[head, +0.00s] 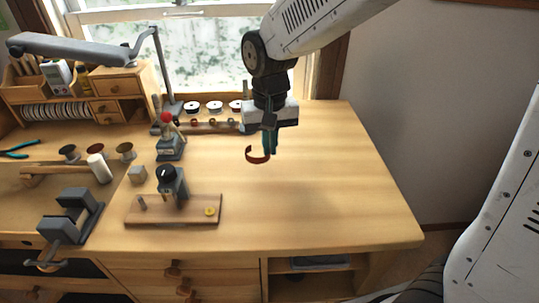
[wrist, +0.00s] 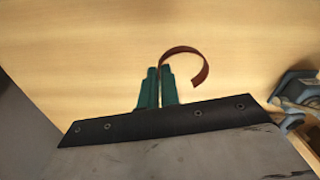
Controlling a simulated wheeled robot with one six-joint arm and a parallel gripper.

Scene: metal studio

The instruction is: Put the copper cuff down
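The copper cuff (head: 257,156) is a reddish-brown open ring. My gripper (head: 270,150) is shut on one end of it and holds it over the right half of the wooden workbench (head: 330,190). In the wrist view, the cuff (wrist: 203,70) curves out from between the green fingertips (wrist: 159,75), with its free end hanging to the right. Bare wood lies behind it. I cannot tell exactly how high the cuff is above the bench top.
A wooden board (head: 145,218) with a dark post tool stands left of the gripper. The bench's right side is clear.

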